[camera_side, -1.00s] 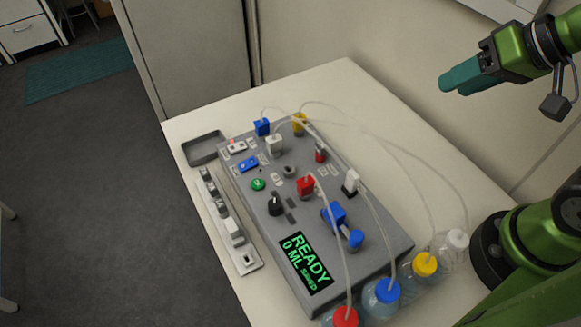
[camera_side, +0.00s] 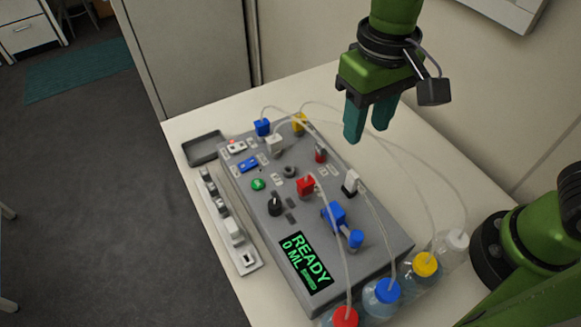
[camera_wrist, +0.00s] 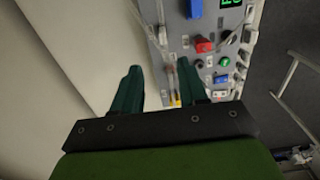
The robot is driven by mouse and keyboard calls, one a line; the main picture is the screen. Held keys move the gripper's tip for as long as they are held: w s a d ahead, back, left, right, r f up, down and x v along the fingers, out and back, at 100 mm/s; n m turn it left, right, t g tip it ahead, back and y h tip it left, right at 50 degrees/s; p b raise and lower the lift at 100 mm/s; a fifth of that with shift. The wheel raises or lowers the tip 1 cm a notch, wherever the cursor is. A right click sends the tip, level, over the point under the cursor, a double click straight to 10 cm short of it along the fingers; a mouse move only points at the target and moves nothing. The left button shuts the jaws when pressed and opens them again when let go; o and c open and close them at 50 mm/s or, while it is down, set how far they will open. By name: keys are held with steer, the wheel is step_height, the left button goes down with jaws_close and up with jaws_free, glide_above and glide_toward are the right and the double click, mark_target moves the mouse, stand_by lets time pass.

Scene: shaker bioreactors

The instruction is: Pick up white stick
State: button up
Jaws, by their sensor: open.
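I cannot tell for certain which piece is the white stick. White candidates in the side view are a small upright white piece (camera_side: 351,182) at the right edge of the grey device, a white tube connector (camera_side: 274,144) near its far end, and a white block (camera_side: 234,231) in the strip rack (camera_side: 246,262) on the left. My gripper (camera_side: 367,132) points down, open and empty, above the device's far right side. Its teal fingers also show in the wrist view (camera_wrist: 159,68), with nothing between them.
The grey device (camera_side: 318,222) carries knobs, coloured connectors and a READY display (camera_side: 305,262). Clear tubes loop over its right side to bottles with red, blue (camera_side: 387,291), yellow (camera_side: 426,264) and white (camera_side: 458,239) caps. An empty dark tray (camera_side: 203,148) lies at the far left.

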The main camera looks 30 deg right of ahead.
mark_target(354, 174)
step_height(354, 174, down, 7)
steer(key=shift+s+a+f, duration=0.1)
steer(key=shift+a+f, duration=0.05)
steer(key=shift+f, duration=1.2)
steer(key=shift+s+a+f, duration=0.1)
steer(key=shift+f, duration=1.25)
steer(key=shift+c, duration=0.3)
jaws_close()
